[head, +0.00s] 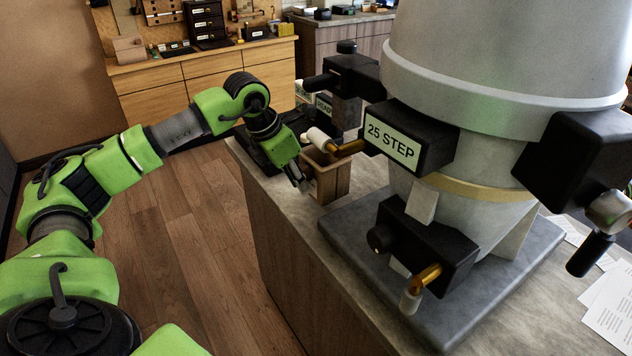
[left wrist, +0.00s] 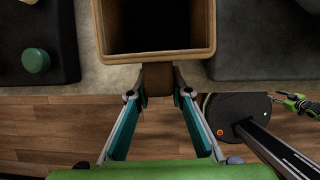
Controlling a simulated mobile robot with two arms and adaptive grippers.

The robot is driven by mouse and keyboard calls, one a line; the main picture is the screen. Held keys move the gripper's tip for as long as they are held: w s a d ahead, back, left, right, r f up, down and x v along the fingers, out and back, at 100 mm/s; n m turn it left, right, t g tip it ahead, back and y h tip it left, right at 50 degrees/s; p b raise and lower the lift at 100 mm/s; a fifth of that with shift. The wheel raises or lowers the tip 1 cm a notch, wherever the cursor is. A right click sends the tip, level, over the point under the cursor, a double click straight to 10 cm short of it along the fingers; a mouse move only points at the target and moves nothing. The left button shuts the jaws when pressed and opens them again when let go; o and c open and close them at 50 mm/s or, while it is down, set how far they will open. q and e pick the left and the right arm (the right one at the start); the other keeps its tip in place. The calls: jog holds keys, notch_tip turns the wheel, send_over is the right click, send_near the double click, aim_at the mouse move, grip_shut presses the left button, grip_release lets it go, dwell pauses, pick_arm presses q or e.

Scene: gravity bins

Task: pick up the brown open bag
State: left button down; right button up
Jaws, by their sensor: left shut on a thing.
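The brown open bag (head: 332,182) stands upright on the grey counter, below an orange-tipped spout of the large hopper. In the left wrist view its square, light-brown rim and dark inside (left wrist: 155,56) show at the top. My left gripper (head: 301,183) is at the bag's near left side. In the left wrist view its fingers (left wrist: 159,96) are closed on a brown tab (left wrist: 158,78) that sticks out from the bag's side. The bag's bottom is hidden in the left wrist view.
The large grey hopper (head: 500,60) with a "25 STEP" sign (head: 392,142) stands close to the right of the bag on a grey base (head: 455,290). Its black housings and spouts crowd the space above. Papers (head: 610,310) lie at the right. Open wood floor (head: 190,250) is left of the counter.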

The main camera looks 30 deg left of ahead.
pick_arm(q)
jog(key=s+a+b, duration=0.3)
jog(key=s+a, duration=0.1)
jog(key=s, duration=0.7)
jog(key=shift+s+b, duration=0.15)
jog(key=shift+b, duration=0.25)
